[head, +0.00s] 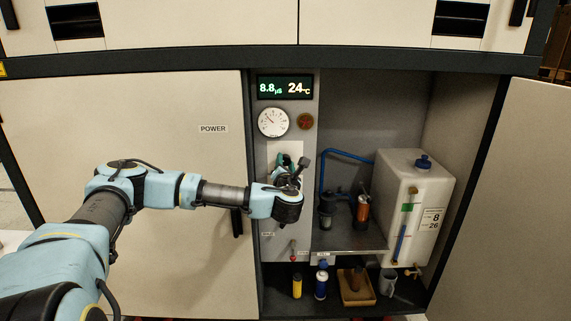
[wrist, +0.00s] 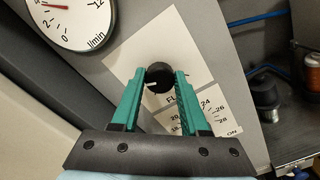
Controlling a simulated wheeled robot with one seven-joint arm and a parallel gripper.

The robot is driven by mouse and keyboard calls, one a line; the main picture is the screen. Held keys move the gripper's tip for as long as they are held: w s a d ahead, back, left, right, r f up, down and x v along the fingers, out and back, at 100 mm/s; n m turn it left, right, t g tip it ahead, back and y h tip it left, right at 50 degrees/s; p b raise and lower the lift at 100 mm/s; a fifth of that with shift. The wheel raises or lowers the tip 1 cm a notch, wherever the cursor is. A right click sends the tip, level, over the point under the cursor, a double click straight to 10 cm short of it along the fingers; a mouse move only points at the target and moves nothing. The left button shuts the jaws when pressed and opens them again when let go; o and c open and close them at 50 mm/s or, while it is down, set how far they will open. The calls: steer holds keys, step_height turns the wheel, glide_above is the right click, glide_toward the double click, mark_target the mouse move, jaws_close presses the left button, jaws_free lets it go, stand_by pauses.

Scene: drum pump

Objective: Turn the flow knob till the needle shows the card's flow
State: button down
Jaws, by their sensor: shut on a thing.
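The black flow knob (wrist: 158,76) sits on a white plate (wrist: 128,62) in the wrist view, its pale mark pointing left. My gripper (wrist: 155,80) has its green fingers on either side of the knob, shut on it. In the head view my gripper (head: 285,170) is at the panel and hides the knob. The round flow gauge (head: 273,122) is above it; its needle points up and left. In the wrist view the gauge (wrist: 75,20) is cut off at the top, its needle at the left part of the scale. A card (head: 432,219) on the white tank reads 8 and 26, with unreadable small print.
A display (head: 285,87) reads 8.8 and 24 °C. The white tank (head: 405,180), a blue hose (head: 345,153) and a pump stand right of the panel. Bottles and a mug (head: 388,283) are on the lower shelf. The open right door (head: 520,200) bounds the cabinet.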

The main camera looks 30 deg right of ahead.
steer(key=shift+m, duration=0.3)
steer(key=m, duration=1)
steer(key=shift+b, duration=0.35)
steer(key=m+b, duration=0.2)
steer(key=m, duration=0.3)
steer(key=shift+f, duration=0.1)
steer(key=m+b, duration=0.2)
steer(key=m, duration=0.3)
steer(key=shift+m+b, duration=0.3)
steer(key=shift+b, duration=0.05)
steer(key=shift+f, duration=0.1)
steer(key=shift+c, duration=2)
jaws_free()
